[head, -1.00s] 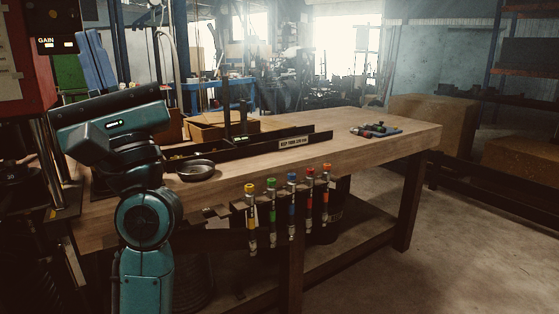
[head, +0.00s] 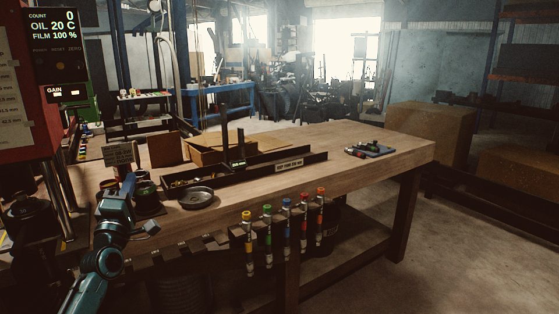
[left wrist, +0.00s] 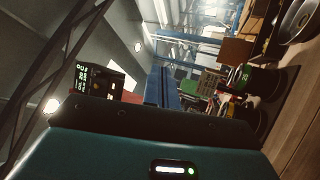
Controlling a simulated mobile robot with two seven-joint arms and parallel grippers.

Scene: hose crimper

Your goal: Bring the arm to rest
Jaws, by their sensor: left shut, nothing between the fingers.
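My left arm comes in from the lower left of the head view, and its left gripper (head: 118,204) is over the near left end of the workbench (head: 352,160). The gripper is shut and empty. My right gripper is not in view.
A red machine with a readout panel (head: 54,47) stands at the far left. A round metal dish (head: 196,198) and a long dark tray (head: 308,160) lie on the bench. Several colour-capped tools (head: 268,235) hang on its front edge. The bench's right part is mostly clear.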

